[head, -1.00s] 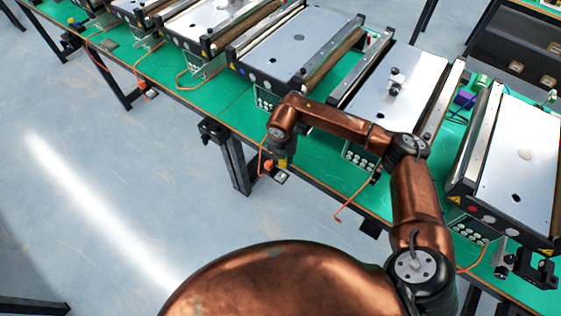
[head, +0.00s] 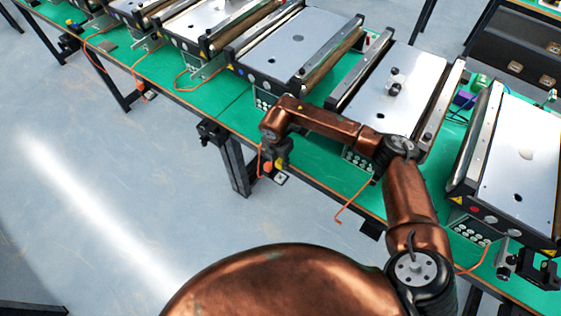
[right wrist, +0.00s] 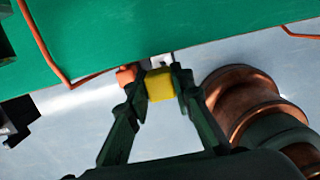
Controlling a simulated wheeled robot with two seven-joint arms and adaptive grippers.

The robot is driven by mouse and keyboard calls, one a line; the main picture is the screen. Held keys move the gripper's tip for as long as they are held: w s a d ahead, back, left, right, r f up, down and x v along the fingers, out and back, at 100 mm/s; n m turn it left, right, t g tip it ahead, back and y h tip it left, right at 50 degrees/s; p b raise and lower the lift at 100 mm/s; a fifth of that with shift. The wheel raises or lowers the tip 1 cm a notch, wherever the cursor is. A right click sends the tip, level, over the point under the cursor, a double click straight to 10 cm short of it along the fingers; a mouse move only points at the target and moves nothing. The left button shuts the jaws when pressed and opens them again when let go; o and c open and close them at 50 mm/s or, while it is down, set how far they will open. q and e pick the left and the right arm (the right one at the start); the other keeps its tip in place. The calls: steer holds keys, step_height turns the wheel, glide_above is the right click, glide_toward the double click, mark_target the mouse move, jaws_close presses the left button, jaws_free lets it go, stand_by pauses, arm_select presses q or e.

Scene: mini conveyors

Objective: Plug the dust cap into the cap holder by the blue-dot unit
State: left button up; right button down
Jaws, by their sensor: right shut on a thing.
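My right gripper (right wrist: 158,85) is shut on a small yellow block-like piece, which I take for the dust cap (right wrist: 160,84). An orange piece (right wrist: 126,75) sits just left of the yellow one. A small dark square fitting with a light face (head: 281,178), possibly the cap holder, lies just below the gripper. Whether the cap touches it cannot be told. A unit with a blue dot (head: 290,42) stands behind the gripper. My left gripper is not in view.
A row of similar silver-topped conveyor units stands on the green table (head: 232,101). One (head: 372,98) is right of the gripper, another (head: 515,135) at the far right. Orange cables (head: 352,203) hang over the front edge. The floor in front is clear.

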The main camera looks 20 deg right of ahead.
mark_target(279, 163)
steer(key=shift+f+b, duration=1.15)
steer(key=shift+f, duration=1.65)
steer(key=shift+p, duration=0.6)
steer(key=shift+f+b, duration=0.65)
steer(key=shift+f, duration=0.75)
steer(key=c, duration=1.6)
jaws_free()
steer(key=shift+r, duration=0.3)
steer(key=r, duration=0.7)
steer(key=s+a+r, duration=0.1)
steer(key=r, duration=0.3)
steer(key=shift+a+r, duration=0.1)
steer(key=shift+r, duration=0.1)
